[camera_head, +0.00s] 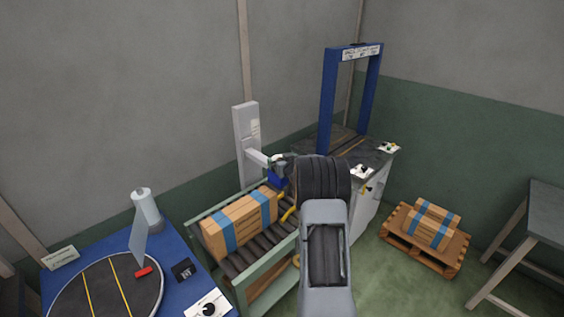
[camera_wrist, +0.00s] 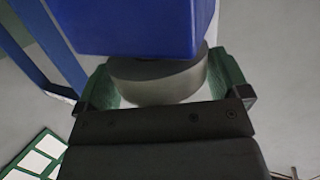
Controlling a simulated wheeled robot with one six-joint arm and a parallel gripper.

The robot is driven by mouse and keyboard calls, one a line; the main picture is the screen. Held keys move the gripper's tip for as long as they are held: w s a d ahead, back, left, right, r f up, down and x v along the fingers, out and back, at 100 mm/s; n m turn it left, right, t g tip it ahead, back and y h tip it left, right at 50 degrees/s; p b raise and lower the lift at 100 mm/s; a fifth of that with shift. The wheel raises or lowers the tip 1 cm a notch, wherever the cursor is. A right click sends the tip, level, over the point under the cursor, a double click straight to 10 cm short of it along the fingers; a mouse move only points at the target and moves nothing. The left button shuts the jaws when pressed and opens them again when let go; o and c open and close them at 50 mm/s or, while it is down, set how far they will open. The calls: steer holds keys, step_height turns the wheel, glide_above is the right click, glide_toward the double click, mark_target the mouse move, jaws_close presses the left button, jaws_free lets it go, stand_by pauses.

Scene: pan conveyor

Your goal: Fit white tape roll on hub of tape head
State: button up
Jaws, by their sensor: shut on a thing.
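In the wrist view, my gripper (camera_wrist: 166,90) has its green-padded jaws on both sides of a round roll (camera_wrist: 155,84) and is shut on it. The roll looks grey in the shade, with a pale part below. The blue body of the tape head (camera_wrist: 135,28) fills the top centre and covers the roll's far edge. The hub cannot be made out, and I cannot tell whether roll and head touch. In the head view, the tape head (camera_head: 277,178) is a small blue block on the arm of a white column, beside the conveyor. My own arm hides most of my gripper there.
A roller conveyor (camera_head: 243,292) carries a wooden-looking box (camera_head: 226,236) with blue bands. A blue frame (camera_head: 326,105) stands on a grey bench behind. A blue table (camera_head: 95,247) with a round turntable (camera_head: 75,292) is at left. A pallet (camera_head: 447,260) lies at right.

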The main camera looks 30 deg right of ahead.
steer(key=shift+f+b, duration=0.5)
steer(key=shift+f, duration=0.2)
steer(key=o, duration=0.6)
steer(key=shift+r, duration=0.1)
steer(key=b+v, duration=0.2)
steer(key=v, duration=1.1)
steer(key=shift+s, duration=0.45)
steer(key=s+a+f+m+g+h, duration=0.1)
steer(key=s+f+m+g+h, duration=0.1)
steer(key=s+f+g, duration=0.6)
steer(key=s+a+r+n+g+y, duration=0.1)
steer(key=s+a, duration=0.3)
steer(key=a, duration=0.5)
steer(key=s+a+r+n+g+y, duration=0.1)
steer(key=s+a+r, duration=0.3)
steer(key=a, duration=0.5)
steer(key=s+a+r+n+g+y, duration=0.1)
steer(key=s+a+r+n+y, duration=0.1)
steer(key=a, duration=0.8)
steer(key=shift+s+r+n+y, duration=0.15)
steer(key=shift+s+r+y, duration=0.15)
steer(key=shift+s, duration=0.35)
steer(key=shift+s+r+n+y, duration=0.15)
steer(key=shift+s+r+y, duration=0.15)
steer(key=shift+s, duration=0.4)
